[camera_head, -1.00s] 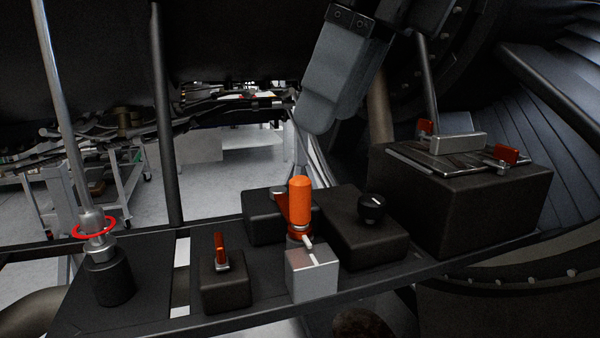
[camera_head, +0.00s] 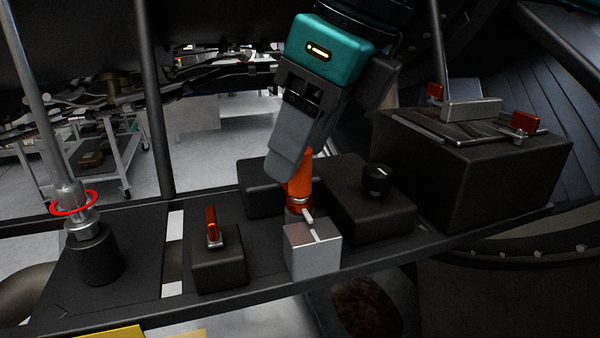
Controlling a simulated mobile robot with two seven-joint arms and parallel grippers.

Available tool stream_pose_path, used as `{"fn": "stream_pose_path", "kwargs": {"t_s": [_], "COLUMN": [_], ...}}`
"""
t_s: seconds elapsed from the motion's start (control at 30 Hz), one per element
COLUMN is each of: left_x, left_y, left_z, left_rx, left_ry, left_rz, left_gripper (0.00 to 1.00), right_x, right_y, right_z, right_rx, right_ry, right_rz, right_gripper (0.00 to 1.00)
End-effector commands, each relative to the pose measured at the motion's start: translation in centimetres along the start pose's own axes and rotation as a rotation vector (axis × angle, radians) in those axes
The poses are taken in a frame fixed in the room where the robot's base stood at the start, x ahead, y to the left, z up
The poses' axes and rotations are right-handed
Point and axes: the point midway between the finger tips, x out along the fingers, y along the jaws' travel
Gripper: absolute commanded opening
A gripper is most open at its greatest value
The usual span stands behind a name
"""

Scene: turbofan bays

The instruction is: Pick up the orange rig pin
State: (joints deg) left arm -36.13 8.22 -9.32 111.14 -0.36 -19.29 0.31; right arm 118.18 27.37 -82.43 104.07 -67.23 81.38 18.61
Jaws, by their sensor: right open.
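The orange rig pin (camera_head: 300,184) stands upright in a small silver block (camera_head: 312,250) on the dark shelf. A small light-coloured side peg sticks out near its base. My right gripper (camera_head: 293,165) reaches down from above with its jaws open. One grey finger is in front of the pin and hides its upper part. I cannot tell whether the finger touches the pin. My left gripper is not in view.
Dark boxes with a black knob (camera_head: 376,180) and an orange-red toggle (camera_head: 212,227) flank the pin on the shelf (camera_head: 130,300). A larger box (camera_head: 475,165) with red clips stands right. A rod with a red ring (camera_head: 74,203) stands left.

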Motion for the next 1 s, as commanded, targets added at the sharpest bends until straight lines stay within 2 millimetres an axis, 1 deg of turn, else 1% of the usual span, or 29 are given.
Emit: {"fn": "stream_pose_path", "kwargs": {"t_s": [0.03,0.1,0.2,0.47,1.0], "left_x": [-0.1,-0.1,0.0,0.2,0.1], "left_y": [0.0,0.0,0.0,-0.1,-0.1], "left_z": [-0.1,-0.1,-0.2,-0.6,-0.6], "left_rx": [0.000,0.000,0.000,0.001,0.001], "left_ry": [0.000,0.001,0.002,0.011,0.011], "left_rz": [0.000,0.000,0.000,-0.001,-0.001], "left_gripper": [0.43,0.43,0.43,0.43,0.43], "right_x": [0.8,1.8,2.7,3.0,3.0], "right_y": [-0.1,-0.1,-0.1,-0.1,-0.1], "right_z": [-0.1,-0.1,-0.1,-0.1,-0.1], "right_rx": [0.001,-0.001,-0.001,0.000,0.000], "right_ry": [0.002,0.001,0.001,-0.001,-0.001], "right_rz": [0.002,0.000,0.001,0.000,0.000], "right_gripper": [0.54,0.54,0.54,0.54,0.04]}}
